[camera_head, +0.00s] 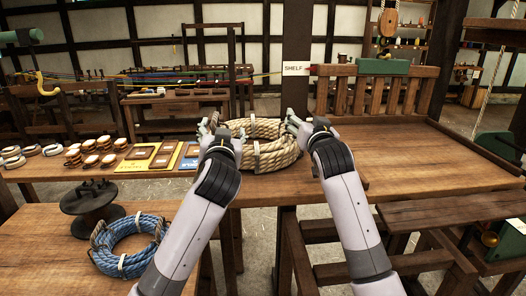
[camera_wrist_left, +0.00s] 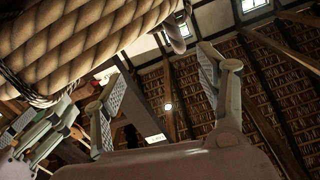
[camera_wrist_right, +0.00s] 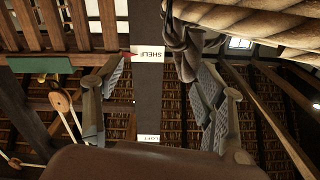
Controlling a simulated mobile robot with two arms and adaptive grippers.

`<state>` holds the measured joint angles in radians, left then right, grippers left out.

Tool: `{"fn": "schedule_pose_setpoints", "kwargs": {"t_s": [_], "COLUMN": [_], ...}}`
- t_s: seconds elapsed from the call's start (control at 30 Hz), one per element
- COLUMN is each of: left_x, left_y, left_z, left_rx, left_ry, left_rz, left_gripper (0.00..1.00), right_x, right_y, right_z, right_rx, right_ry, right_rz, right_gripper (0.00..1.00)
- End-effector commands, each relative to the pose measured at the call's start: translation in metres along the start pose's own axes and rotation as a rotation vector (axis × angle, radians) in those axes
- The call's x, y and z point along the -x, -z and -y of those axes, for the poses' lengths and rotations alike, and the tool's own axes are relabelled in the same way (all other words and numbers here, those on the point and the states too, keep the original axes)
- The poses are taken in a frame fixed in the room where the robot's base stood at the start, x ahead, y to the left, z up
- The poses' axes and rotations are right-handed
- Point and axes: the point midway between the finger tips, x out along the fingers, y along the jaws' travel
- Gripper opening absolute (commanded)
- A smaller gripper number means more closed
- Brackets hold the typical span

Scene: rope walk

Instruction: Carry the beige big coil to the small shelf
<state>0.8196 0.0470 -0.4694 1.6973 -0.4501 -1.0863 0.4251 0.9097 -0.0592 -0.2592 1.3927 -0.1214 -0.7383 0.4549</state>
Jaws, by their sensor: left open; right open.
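The beige big coil (camera_head: 272,157) is a thick ring of rope with pale ties, seen near the middle of the head view at the wooden table's edge. My left gripper (camera_head: 214,124) is at its left side and my right gripper (camera_head: 298,122) at its right side. Both are open. In the left wrist view the rope (camera_wrist_left: 75,45) fills the upper left, beside the open fingers. In the right wrist view the rope (camera_wrist_right: 260,20) is at upper right, close to one finger. Whether the fingers touch it, and what bears the coil, I cannot tell. A SHELF sign (camera_head: 295,69) is on a post behind.
A bench top (camera_head: 430,155) with a slatted back is clear at right. A blue coil (camera_head: 125,247) and a dark spool (camera_head: 92,206) are on the near left table. Coloured cards (camera_head: 164,155) and small rope pieces (camera_head: 92,150) lie left of the coil.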

Motion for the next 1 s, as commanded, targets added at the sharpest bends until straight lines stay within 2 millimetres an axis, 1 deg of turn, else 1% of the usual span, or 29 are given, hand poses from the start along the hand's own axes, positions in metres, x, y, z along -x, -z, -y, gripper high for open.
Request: {"fn": "schedule_pose_setpoints", "kwargs": {"t_s": [0.03,0.2,0.4,0.6,1.0], "left_x": [0.0,0.0,0.0,0.0,0.0], "left_y": [0.0,0.0,0.0,0.0,0.0], "left_z": [0.0,0.0,0.0,0.0,0.0], "left_rx": [0.0,0.0,0.0,0.0,0.0], "left_ry": [0.0,0.0,0.0,0.0,0.0], "left_rz": [0.0,0.0,0.0,0.0,0.0], "left_gripper": [0.66,0.66,0.66,0.66,0.66], "right_x": [0.01,0.04,0.065,0.074,0.074], "right_y": [-0.001,-0.001,-0.001,-0.002,-0.002], "right_z": [0.0,0.0,-0.001,-0.001,-0.001], "right_rx": [-0.002,-0.001,-0.001,0.0,0.0], "right_ry": [0.001,0.001,0.0,-0.001,-0.001], "right_rz": [0.0,0.0,0.002,0.003,0.003], "right_gripper": [0.64,0.64,0.64,0.64,0.64]}}
